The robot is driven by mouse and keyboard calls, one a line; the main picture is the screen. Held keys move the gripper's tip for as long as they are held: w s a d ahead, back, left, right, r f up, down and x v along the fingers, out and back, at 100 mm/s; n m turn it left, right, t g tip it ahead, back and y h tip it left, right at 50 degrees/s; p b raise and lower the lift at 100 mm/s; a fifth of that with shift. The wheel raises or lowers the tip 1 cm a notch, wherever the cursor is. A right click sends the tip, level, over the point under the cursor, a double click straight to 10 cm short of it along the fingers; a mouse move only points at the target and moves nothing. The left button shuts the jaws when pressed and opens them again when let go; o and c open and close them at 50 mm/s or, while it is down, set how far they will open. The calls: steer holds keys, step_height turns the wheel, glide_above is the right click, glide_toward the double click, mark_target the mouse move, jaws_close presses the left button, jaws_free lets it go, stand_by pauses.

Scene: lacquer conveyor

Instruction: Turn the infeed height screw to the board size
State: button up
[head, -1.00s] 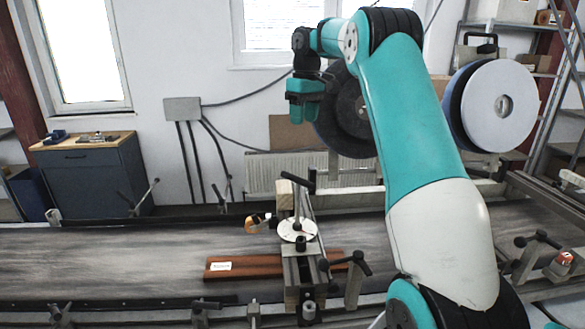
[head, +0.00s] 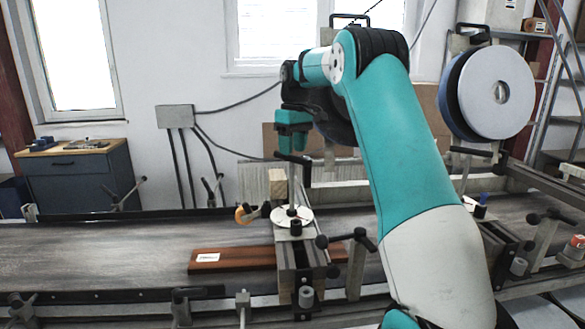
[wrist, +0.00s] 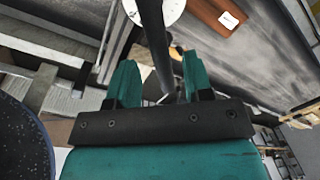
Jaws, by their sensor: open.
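The height screw (head: 292,185) stands upright on the bridge over the conveyor, with a black cross handle (head: 293,158) on top and a pale round dial (head: 300,214) at its foot. My gripper (head: 293,147) is open, right above the handle. In the wrist view, a dark bar of the screw (wrist: 154,40) runs between the two teal fingers of my gripper (wrist: 159,65), with space on both sides. The white dial (wrist: 172,8) shows beyond it. A red-brown board (head: 235,259) with a white label lies on the belt under the bridge; the label's writing is unreadable.
The grey belt (head: 100,250) runs across the picture. Clamp levers with black knobs (head: 345,240) stand along the near rail. Large grey discs (head: 490,90) stand behind at right. A blue cabinet (head: 75,182) stands far left.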

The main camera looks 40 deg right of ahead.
steer(key=shift+a+f, duration=0.1)
steer(key=shift+f, duration=1)
jaws_close()
steer(key=shift+n, duration=0.3)
